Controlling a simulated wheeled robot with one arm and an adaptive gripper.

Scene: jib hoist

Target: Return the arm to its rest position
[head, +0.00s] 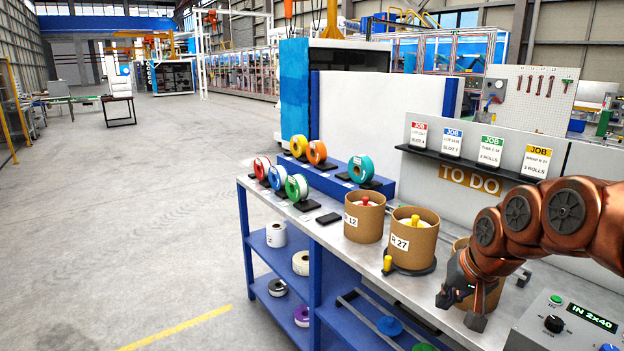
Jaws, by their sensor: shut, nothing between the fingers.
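My copper-coloured arm (565,215) reaches in from the right edge, over the right part of the workbench. My gripper (460,308) hangs low at its end, shut and empty. It is in front of a cardboard drum (492,296) that it partly hides. Left of it stands the open cardboard drum marked R 27 (412,243), with a yellow peg (387,264) at its front. I cannot tell whether the gripper touches the drum behind it.
Drum 12 (364,221) stands further left, before several coloured spools (297,187). A control box (570,325) sits at the lower right, close to my gripper. Job cards (452,142) stand on a shelf above the TO DO sign. Open floor (150,210) lies left of the bench.

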